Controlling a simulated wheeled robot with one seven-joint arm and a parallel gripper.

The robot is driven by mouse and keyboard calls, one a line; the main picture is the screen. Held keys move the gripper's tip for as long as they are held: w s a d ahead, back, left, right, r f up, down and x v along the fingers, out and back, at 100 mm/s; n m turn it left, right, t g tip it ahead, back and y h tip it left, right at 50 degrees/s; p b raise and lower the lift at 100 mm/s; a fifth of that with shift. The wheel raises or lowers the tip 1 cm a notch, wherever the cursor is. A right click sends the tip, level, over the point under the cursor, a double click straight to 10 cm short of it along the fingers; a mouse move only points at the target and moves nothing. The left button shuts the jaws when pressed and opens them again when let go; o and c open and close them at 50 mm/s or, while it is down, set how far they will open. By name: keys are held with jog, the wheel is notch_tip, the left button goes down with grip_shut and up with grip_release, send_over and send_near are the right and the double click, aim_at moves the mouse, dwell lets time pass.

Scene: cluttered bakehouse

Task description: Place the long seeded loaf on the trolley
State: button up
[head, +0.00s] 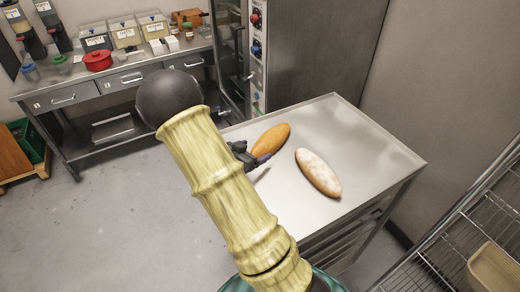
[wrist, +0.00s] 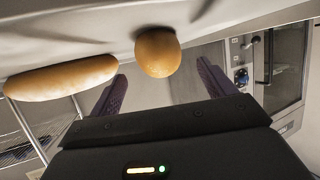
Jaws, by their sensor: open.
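Two long loaves lie apart on a steel table (head: 350,137). The golden-brown loaf (head: 271,139) is nearer the oven; the other loaf (head: 318,173) has a pale, speckled or dusted top. I cannot clearly make out seeds on either. My gripper (head: 262,161) is open and empty beside the near end of the golden-brown loaf. In the wrist view, that loaf (wrist: 157,52) shows end-on ahead, between the spread fingers (wrist: 162,77), and the pale-topped loaf (wrist: 62,77) lies to the left. A wire-shelved rack (head: 448,236), possibly the trolley, stands at the lower right.
A tan basket (head: 494,268) sits on the rack. An oven (head: 257,50) stands behind the table. A bench (head: 128,78) with bins and a red pot (head: 97,60) is at the back left. Floor at left is clear; the table's right part is bare.

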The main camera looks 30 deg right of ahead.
jog(key=v, duration=0.6)
jog(key=shift+a, duration=0.2)
jog(key=shift+r, duration=0.1)
jog(key=a+r+n+t+y, duration=0.2)
jog(key=a+n+t+y, duration=0.1)
jog(key=a+n+y, duration=0.55)
jog(key=s+a+n+g+y, duration=0.1)
jog(key=s+n+g+y, duration=0.1)
jog(key=s, duration=0.5)
jog(key=s+a+r+n+g+y, duration=0.1)
jog(key=s+a+n+g+y, duration=0.1)
jog(key=s, duration=0.5)
jog(key=shift+s+a+r+n+g, duration=0.3)
jog(key=shift+a+n+g, duration=0.1)
jog(key=shift+n, duration=0.45)
